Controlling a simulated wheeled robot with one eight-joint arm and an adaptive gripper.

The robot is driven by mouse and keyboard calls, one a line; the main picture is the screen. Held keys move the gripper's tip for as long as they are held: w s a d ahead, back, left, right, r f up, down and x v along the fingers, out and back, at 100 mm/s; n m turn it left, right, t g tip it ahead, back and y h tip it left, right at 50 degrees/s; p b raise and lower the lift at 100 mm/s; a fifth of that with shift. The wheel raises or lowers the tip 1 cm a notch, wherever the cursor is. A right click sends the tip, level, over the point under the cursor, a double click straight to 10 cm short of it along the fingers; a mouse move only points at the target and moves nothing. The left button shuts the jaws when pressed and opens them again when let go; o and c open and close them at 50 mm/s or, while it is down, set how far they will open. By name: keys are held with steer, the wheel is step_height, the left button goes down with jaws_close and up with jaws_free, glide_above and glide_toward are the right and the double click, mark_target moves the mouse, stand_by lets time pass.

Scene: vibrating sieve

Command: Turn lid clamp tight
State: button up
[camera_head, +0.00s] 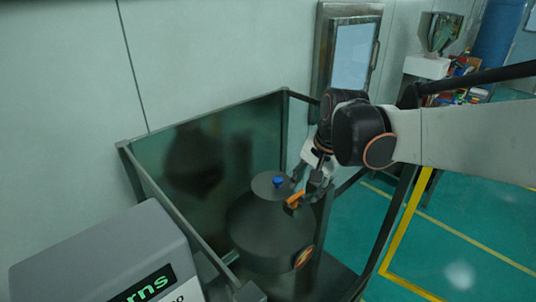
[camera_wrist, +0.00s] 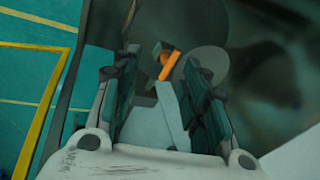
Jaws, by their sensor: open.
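The dark round sieve drum (camera_head: 262,238) stands inside a framed enclosure. Its lid (camera_head: 266,190) is a dark disc with a blue knob (camera_head: 278,181) on top. The orange lid clamp (camera_head: 295,200) is at the lid's right edge; in the wrist view the orange clamp (camera_wrist: 169,65) shows between and beyond my fingertips. My gripper (camera_head: 303,180) is just above and beside the clamp, coming from the upper right. In the wrist view my gripper (camera_wrist: 161,58) is open with its fingers apart. I cannot tell whether a finger touches the clamp.
A second orange part (camera_head: 304,257) sits low on the drum's right side. Dark frame posts (camera_head: 284,130) and glossy panels surround the drum. A grey machine housing (camera_head: 110,262) stands at the front left. Green floor with a yellow line (camera_head: 408,222) is open at right.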

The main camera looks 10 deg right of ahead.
mark_target(290, 200)
steer(key=w+m+g+p, duration=0.1)
steer(key=w+m+p, duration=0.15)
steer(key=w, duration=0.35)
steer(key=x, duration=0.8)
steer(key=a+x, duration=0.1)
steer(key=x, duration=0.4)
steer(key=shift+s+b, duration=0.3)
steer(key=shift+b, duration=0.1)
jaws_close()
